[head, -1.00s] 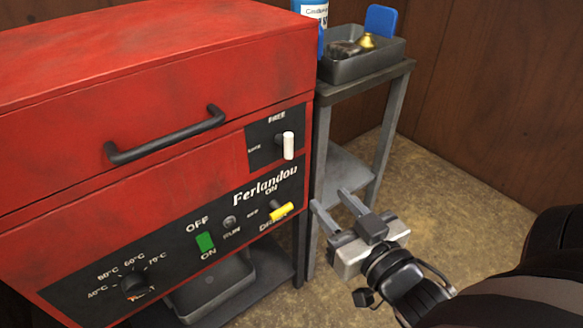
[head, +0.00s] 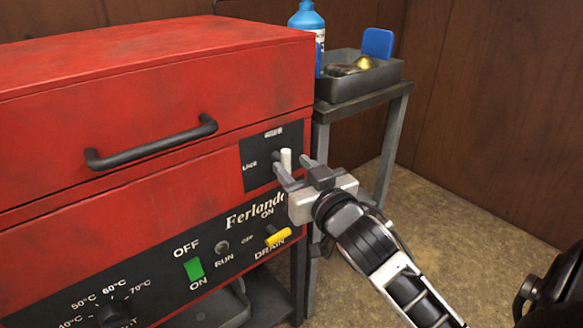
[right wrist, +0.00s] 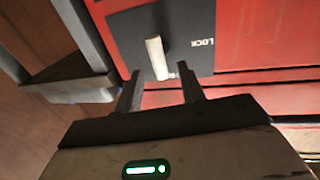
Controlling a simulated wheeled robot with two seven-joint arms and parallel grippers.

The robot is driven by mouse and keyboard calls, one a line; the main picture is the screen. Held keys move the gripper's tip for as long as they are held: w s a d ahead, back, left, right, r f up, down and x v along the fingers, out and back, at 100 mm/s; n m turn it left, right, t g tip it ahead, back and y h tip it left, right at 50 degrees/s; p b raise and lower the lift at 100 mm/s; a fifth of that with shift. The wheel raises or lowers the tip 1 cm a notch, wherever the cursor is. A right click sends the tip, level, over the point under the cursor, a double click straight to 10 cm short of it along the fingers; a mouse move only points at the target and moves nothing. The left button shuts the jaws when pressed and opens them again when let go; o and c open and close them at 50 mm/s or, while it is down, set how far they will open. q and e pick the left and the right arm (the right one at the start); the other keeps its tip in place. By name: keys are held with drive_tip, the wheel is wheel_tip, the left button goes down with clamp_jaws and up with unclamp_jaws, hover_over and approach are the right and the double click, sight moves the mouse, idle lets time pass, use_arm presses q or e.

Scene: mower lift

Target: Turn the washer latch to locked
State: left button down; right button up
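The washer latch (head: 286,159) is a short white lever on a black plate on the red washer's front, upper right. It stands upright in the head view, with a lock label to its left. My right gripper (head: 293,168) is open, its two fingers pointing at the plate, just in front of the lever. In the right wrist view the lever (right wrist: 156,58) lines up between the open fingertips (right wrist: 160,90). I cannot tell whether either finger touches it. My left gripper is not in view.
The red washer (head: 150,85) has a black lid handle (head: 150,145). Below the latch are a yellow drain lever (head: 279,237) and a green switch (head: 194,269). A grey stand (head: 392,130) at right bears a tray (head: 365,82) and blue bottle (head: 306,20).

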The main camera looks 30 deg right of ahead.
drive_tip(key=shift+w+d, duration=0.1)
drive_tip(key=shift+w, duration=0.8)
drive_tip(key=shift+c, duration=0.3)
clamp_jaws()
